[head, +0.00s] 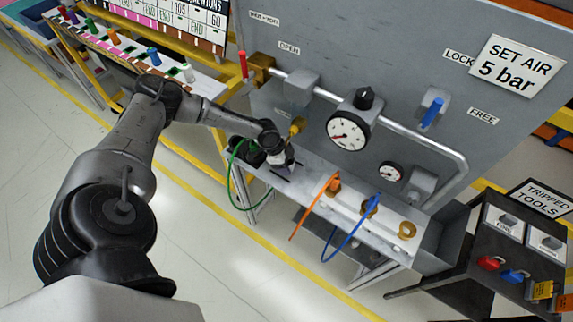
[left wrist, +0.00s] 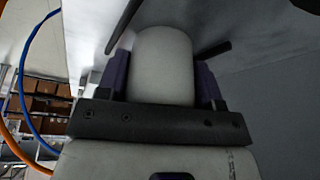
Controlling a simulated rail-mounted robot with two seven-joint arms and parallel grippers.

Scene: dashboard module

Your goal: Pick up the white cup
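A white cup (left wrist: 163,65) with a rounded end fills the space between the fingers of my left gripper (left wrist: 163,80) in the left wrist view. One purple-padded finger is on each side of it, very close to or touching its sides. I cannot tell whether the fingers press on it. In the head view my left gripper (head: 283,164) is low over the left end of the grey shelf (head: 312,188), below the panel. The cup is mostly hidden there by the gripper and wrist. My right gripper is in neither view.
A gauge panel (head: 400,60) rises behind the shelf, with a horizontal pipe (head: 395,123) in front. Green (head: 231,185), orange (head: 311,207) and blue (head: 352,237) hoses hang at the shelf. A dark stand (head: 500,275) with coloured locks is at the right. A rack (head: 135,55) of coloured spools is upper left.

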